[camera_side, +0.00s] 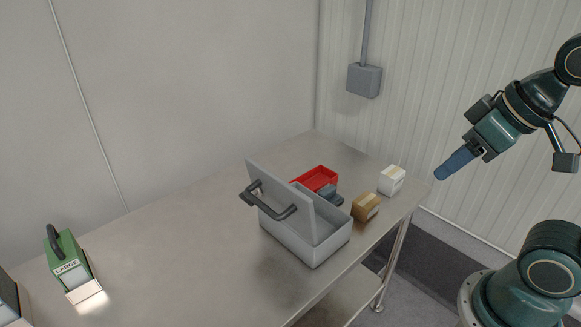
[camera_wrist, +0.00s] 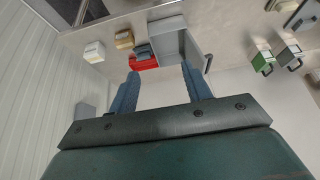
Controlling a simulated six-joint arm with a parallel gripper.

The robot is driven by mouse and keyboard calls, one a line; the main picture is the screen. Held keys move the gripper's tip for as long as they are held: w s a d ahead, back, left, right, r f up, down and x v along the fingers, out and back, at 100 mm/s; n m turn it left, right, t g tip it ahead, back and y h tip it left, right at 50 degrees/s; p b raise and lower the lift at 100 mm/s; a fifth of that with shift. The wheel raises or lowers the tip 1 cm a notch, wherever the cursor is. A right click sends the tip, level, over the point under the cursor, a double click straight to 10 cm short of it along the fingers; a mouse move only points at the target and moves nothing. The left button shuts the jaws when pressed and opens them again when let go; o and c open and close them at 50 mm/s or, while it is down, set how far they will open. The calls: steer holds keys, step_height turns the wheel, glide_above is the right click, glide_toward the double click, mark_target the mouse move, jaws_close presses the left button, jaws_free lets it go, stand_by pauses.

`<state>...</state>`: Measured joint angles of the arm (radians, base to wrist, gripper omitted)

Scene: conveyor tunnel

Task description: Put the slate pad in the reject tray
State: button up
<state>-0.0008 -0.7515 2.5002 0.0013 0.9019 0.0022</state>
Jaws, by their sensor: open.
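The slate pad (camera_side: 330,195) is a small dark blue-grey block on the metal table, close in front of the red tray (camera_side: 320,177). I cannot tell whether they touch. The grey box partly hides both in the side view. In the wrist view the pad (camera_wrist: 143,51) shows right beside the red tray (camera_wrist: 145,65). The red tray is the only tray I see; no label on it is readable. My gripper (camera_side: 438,176) is open and empty, raised in the air off the table's right end. Its blue fingers (camera_wrist: 159,70) show apart in the wrist view.
A grey box (camera_side: 310,244) with a raised panel and dark handle (camera_side: 268,201) stands left of the pad. A brown carton (camera_side: 366,207) and a white carton (camera_side: 391,180) stand to its right. A green box marked LARGE (camera_side: 67,258) is far left. The table between is clear.

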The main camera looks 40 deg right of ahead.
steer(key=shift+c, duration=1.4)
steer(key=shift+w, duration=0.1)
steer(key=w+d+m+g, duration=0.35)
steer(key=w+m, duration=0.55)
steer(key=w, duration=1)
steer(key=w+d+f+m+g, duration=0.1)
steer(key=w+d+f+m, duration=0.3)
steer(key=w+f, duration=0.3)
steer(key=w+d+f+m+g, duration=0.1)
steer(key=w+d+f+m, duration=0.3)
steer(key=w+f, duration=0.4)
step_height(320, 180, down, 3)
steer(key=shift+r+m, duration=0.1)
steer(key=shift+m, duration=0.4)
